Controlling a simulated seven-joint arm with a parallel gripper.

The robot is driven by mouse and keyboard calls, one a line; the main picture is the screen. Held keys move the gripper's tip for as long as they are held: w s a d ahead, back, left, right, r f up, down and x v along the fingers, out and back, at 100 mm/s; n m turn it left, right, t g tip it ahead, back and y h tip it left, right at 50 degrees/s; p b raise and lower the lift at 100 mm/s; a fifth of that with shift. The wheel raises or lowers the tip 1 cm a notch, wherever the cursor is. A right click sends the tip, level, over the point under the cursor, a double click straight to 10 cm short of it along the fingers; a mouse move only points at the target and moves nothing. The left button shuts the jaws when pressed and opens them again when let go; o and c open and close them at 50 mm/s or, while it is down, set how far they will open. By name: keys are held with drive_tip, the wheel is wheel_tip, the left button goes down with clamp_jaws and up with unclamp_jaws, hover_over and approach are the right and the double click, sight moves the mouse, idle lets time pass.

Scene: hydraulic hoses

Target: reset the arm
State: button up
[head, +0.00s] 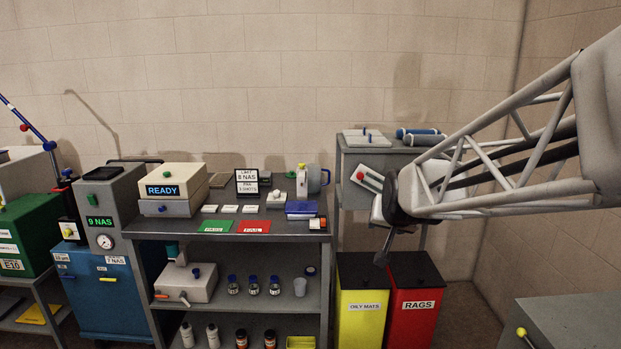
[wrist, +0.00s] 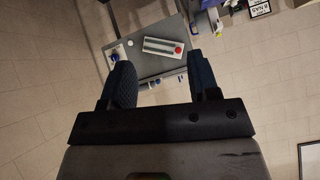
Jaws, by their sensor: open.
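My arm reaches in from the right in the head view, and my gripper (head: 382,254) hangs at its end in front of the small grey cabinet (head: 345,160), above the bins. In the wrist view my gripper (wrist: 162,88) has its two dark padded fingers spread wide apart with nothing between them touching. Beyond the fingers, that view shows a grey surface (wrist: 150,66) with a white and green item with a red end (wrist: 163,47). The gripper's fingers are hard to make out in the head view.
A yellow OILY MATS bin (head: 361,310) and a red RAGS bin (head: 414,318) stand below my gripper. A grey shelf bench (head: 225,236) with a READY box (head: 172,188), cards and bottles stands to the left. A grey cabinet (head: 580,320) is at lower right.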

drive_tip(key=s+f+n+g, duration=0.1)
drive_tip(key=s+f+g, duration=0.1)
drive_tip(key=s, duration=1.4)
drive_tip(key=s+d+f+n+g, duration=0.1)
drive_tip(key=s+f+g, duration=0.2)
drive_tip(key=s, duration=1.3)
drive_tip(key=shift+d+f+g+h, duration=0.2)
drive_tip(key=shift+f+g+h, duration=0.15)
drive_tip(key=shift+g, duration=0.55)
